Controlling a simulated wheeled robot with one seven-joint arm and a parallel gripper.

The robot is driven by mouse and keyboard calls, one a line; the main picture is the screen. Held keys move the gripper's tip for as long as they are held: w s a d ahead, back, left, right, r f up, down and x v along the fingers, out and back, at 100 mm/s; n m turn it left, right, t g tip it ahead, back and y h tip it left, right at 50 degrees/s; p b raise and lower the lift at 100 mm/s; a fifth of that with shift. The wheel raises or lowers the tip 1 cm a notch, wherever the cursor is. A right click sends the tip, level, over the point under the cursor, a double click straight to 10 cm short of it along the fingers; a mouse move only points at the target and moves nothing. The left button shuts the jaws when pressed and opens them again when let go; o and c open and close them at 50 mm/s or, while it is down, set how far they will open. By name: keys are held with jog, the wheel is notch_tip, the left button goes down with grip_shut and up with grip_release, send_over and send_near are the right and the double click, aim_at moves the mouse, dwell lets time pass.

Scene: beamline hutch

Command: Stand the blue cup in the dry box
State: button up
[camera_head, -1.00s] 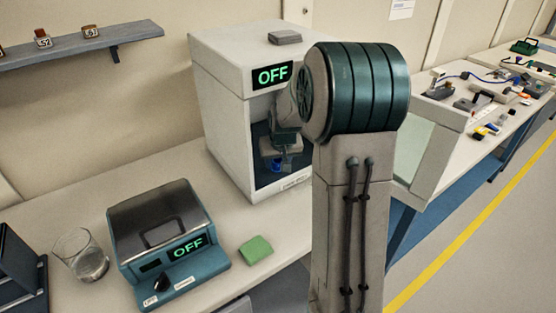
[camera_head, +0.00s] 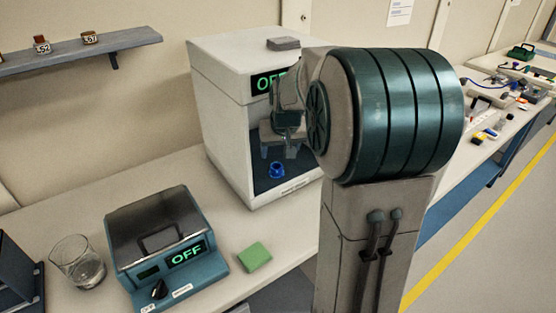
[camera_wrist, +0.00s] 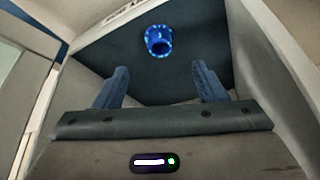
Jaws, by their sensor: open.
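The blue cup (camera_head: 277,170) stands upright on the dark floor inside the white box (camera_head: 222,125), which looks like the dry box. Its front is open. In the wrist view the cup (camera_wrist: 159,41) is beyond the fingertips, and I see its round open rim. My gripper (camera_wrist: 157,70) is open and empty, its two blue fingers spread apart and clear of the cup. In the head view my gripper (camera_head: 285,150) is at the box's opening, above the cup. My arm hides the right part of the box.
A teal device (camera_head: 165,245) with an OFF display, a glass beaker (camera_head: 78,262) and a green block (camera_head: 254,257) stand on the bench in front of the box. A wall shelf (camera_head: 70,55) holds small items. Another cluttered bench (camera_head: 500,120) is at right.

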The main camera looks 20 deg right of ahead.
jog(key=shift+v, duration=1.45)
